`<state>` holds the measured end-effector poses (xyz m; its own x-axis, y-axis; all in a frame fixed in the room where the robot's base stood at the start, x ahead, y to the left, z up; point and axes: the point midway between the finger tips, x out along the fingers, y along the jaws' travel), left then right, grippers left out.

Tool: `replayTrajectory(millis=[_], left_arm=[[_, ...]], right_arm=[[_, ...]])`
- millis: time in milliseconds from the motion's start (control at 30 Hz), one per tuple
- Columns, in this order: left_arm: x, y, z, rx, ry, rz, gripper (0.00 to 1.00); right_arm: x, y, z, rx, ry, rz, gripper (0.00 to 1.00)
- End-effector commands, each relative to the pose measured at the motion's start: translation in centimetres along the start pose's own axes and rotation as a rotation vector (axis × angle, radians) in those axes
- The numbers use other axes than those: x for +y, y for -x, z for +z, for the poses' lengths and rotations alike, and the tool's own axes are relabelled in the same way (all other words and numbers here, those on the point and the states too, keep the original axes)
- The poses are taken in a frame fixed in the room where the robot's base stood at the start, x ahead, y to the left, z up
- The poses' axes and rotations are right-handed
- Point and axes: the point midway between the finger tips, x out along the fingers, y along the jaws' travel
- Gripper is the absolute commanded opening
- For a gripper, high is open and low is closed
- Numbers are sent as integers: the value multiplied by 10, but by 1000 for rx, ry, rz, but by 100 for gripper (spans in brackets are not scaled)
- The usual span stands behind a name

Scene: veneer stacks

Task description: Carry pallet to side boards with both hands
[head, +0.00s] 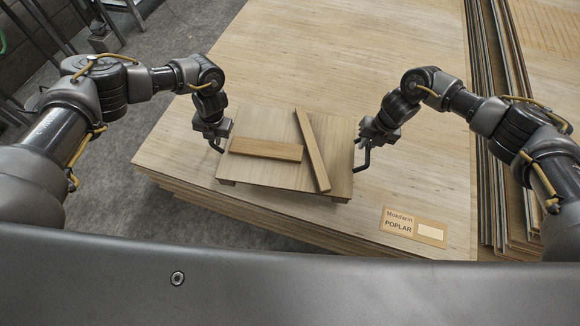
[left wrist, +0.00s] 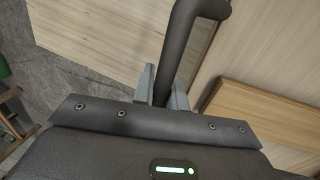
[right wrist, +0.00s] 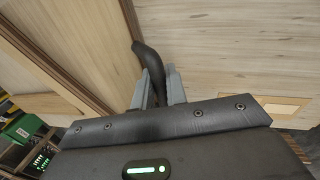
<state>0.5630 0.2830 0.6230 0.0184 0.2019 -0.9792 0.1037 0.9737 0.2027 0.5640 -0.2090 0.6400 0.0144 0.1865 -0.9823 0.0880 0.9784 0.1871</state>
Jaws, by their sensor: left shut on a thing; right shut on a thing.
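The pallet (head: 262,174) is a flat wooden board with a dark bent handle on each side. It lies low over the large veneer stack (head: 420,130), roughly level; I cannot tell whether it touches. Two loose wooden strips rest on it: one lies crosswise (head: 265,149), the other slants lengthwise (head: 313,150). My left gripper (head: 212,138) is shut on the left handle, which shows between the jaws in the left wrist view (left wrist: 185,45). My right gripper (head: 368,142) is shut on the right handle, also seen in the right wrist view (right wrist: 149,66).
More upright-edged board stacks (head: 545,60) stand at the right, past a narrow dark gap. A label reading POPLAR (head: 413,227) lies on the large stack's near part. Grey floor (head: 180,60) and metal racks (head: 40,40) are at the left.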

Motion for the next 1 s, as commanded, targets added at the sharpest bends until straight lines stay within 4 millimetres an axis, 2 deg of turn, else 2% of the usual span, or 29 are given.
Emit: replayTrajectory(millis=[567,1000], left_arm=[[0,-4,0,-1,1,2,0],[-4,-26,0,-1,1,2,0]], right_arm=[[-2,-4,1,-2,-1,-1,0],[-6,-26,1,-2,-1,-1,0]])
